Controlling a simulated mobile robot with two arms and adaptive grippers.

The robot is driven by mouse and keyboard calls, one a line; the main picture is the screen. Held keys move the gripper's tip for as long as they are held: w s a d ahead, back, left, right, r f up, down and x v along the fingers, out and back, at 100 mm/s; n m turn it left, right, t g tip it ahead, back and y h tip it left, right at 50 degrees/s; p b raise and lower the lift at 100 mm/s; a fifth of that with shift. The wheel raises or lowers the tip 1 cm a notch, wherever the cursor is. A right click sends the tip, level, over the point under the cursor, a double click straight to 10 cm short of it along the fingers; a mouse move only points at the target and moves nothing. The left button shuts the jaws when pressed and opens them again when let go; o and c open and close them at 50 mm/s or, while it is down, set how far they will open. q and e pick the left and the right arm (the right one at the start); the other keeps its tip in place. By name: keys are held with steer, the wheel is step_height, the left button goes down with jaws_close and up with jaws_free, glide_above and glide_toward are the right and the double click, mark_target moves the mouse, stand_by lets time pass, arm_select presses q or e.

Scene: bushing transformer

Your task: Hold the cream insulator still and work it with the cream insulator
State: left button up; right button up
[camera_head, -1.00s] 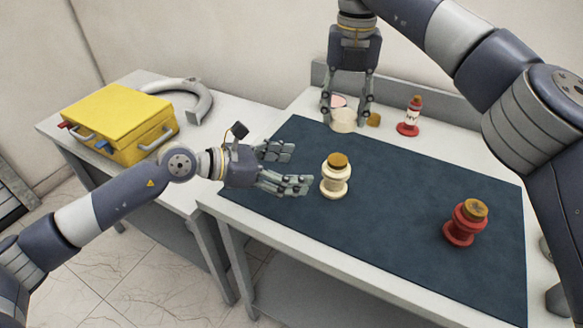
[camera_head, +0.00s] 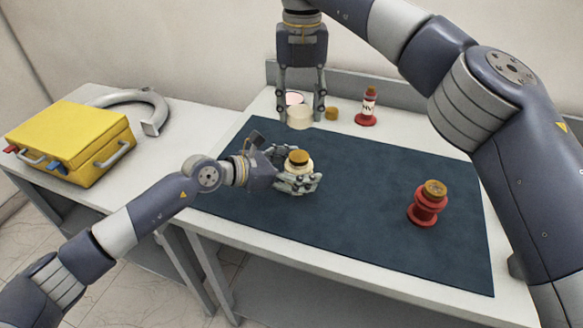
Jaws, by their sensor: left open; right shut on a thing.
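A cream insulator (camera_head: 300,167) with a brown top stands upright on the dark blue mat. My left gripper (camera_head: 296,172) has its fingers open around it, on the near and far sides; contact is hard to tell, and its lower body is partly hidden. My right gripper (camera_head: 301,116) points down at the back of the table. It is shut on a second cream insulator (camera_head: 300,118), with a finger on each side. That piece is at the mat's back edge, and I cannot tell whether it is lifted.
A red insulator (camera_head: 427,206) with a brown top stands on the mat's right. At the back are a small brown piece (camera_head: 331,113), a red-based bottle (camera_head: 369,106) and a pinkish round thing (camera_head: 294,98). A yellow case (camera_head: 70,138) and grey curved part (camera_head: 140,97) occupy the left table.

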mark_target(299, 155)
arm_select(q)
steer(key=c, duration=1.4)
steer(key=shift+c, duration=0.2)
arm_select(e)
steer(key=shift+f, duration=5.05)
steer(key=shift+f, duration=0.3)
steer(key=o, duration=0.9)
arm_select(q)
steer(key=shift+s, duration=0.1)
arm_select(e)
step_height(299, 155, up, 12)
arm_select(q)
steer(key=o, duration=1.4)
